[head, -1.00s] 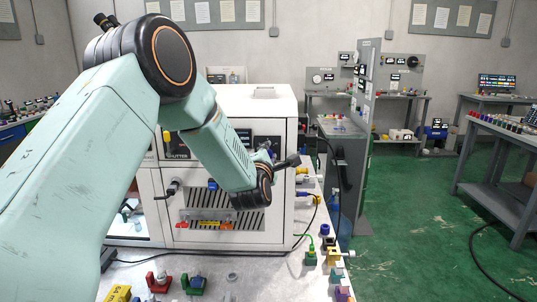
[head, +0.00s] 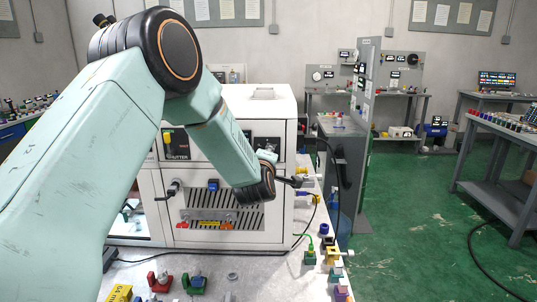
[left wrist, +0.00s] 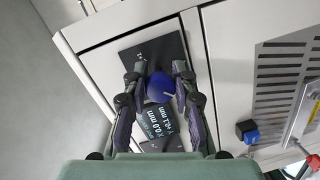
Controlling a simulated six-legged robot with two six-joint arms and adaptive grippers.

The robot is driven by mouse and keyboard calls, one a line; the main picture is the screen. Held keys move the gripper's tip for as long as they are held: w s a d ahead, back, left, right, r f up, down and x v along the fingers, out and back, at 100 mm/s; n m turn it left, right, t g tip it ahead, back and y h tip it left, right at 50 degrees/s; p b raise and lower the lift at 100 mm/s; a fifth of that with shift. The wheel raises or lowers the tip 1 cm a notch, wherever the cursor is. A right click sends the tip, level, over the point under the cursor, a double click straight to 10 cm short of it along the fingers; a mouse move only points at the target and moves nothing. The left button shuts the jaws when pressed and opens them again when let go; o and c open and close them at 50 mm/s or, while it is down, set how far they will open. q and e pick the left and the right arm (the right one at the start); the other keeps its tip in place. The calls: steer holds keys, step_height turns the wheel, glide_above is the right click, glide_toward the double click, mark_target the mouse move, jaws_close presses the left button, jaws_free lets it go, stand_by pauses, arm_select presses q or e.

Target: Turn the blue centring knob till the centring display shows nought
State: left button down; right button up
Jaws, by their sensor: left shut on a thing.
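In the left wrist view the blue centring knob (left wrist: 159,87) stands on a dark panel of the white machine. The fingers of my left gripper (left wrist: 159,90) are on both sides of it, shut on it. Below the knob in that picture, the centring display (left wrist: 157,122) reads X 0.0 mm and Y +0.1 mm. In the head view a dark part of my left gripper (head: 292,181) shows at the machine's right front edge. The knob is hidden there behind my wrist. My right gripper is in neither view.
The white machine (head: 265,105) stands on a bench crowded with small coloured parts. Its front has a slotted vent (head: 215,222) and a blue fitting (head: 213,185). A cable hangs at its right side. Green floor lies open to the right.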

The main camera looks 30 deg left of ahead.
arm_select(q)
steer(key=shift+a+m, duration=0.1)
steer(key=shift+m, duration=0.2)
stand_by(0.4)
steer(key=c, duration=1.1)
jaws_free()
steer(key=shift+a, duration=0.1)
steer(key=shift+o, duration=0.2)
steer(key=shift+d, duration=0.2)
steer(key=shift+s, duration=0.2)
steer(key=v, duration=1.1)
steer(key=shift+s, duration=0.3)
steer(key=shift+d, duration=0.1)
